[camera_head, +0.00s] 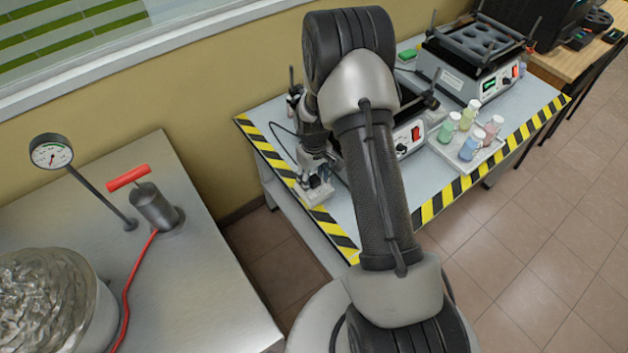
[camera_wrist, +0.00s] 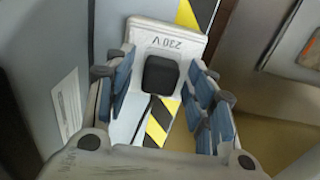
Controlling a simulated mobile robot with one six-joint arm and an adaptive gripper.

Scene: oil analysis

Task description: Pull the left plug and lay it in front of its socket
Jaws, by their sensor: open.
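A pale socket box (camera_wrist: 175,42) marked 230 V shows in the wrist view, its lettering upside down. A black, rounded-square plug (camera_wrist: 160,75) appears seated in its face; I cannot see its depth or any prongs. My gripper (camera_wrist: 160,62) is open, with blue-padded fingers to the left and right of the plug, apart from it. In the head view, my gripper (camera_head: 312,168) is low over the left end of the striped table, by the pale socket box (camera_head: 318,192). The plug is hidden there. No second plug can be made out.
The table (camera_head: 345,225) has a yellow-black striped edge. A device with a red switch (camera_head: 408,138) stands right of my gripper, partly behind my arm. A tray of coloured bottles (camera_head: 466,150) and a shaker (camera_head: 470,60) stand farther right. A metal bench (camera_head: 190,260) is at left.

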